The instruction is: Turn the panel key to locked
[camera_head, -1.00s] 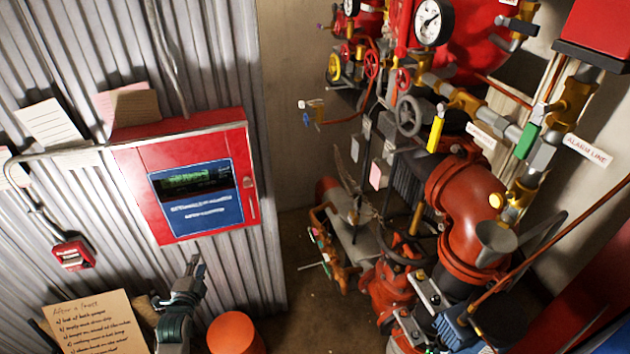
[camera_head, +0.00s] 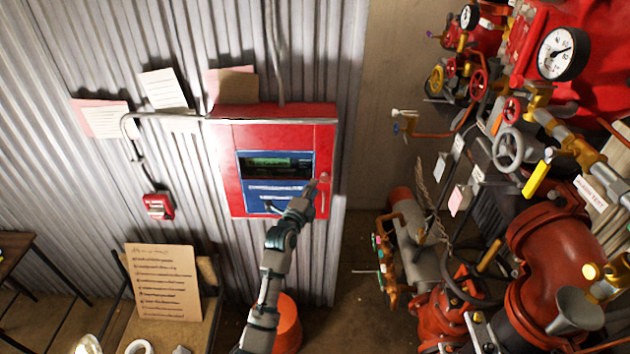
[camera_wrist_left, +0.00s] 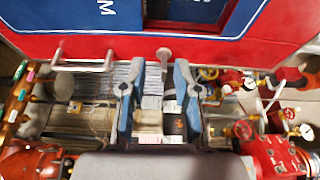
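The red panel (camera_head: 228,180) hangs on the corrugated wall, with a blue face (camera_head: 275,190) and a dark display. A silver handle (camera_head: 325,197) is on its right side. In the left wrist view the red panel (camera_wrist_left: 225,48) fills the top, with the handle (camera_wrist_left: 85,62) at left. A small grey stem, seemingly the key (camera_wrist_left: 163,55), sticks out from the panel. My left gripper (camera_head: 312,187) is in front of the panel's lower right. In the wrist view its fingers (camera_wrist_left: 160,72) are apart, with the key just beyond and between their tips. My right gripper is out of view.
A red call point (camera_head: 158,206) is on the wall at left. A note board (camera_head: 163,283) leans below. An orange bucket (camera_head: 288,325) stands under the panel, partly behind my arm. Red pipework (camera_head: 545,240) and valves crowd the right side.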

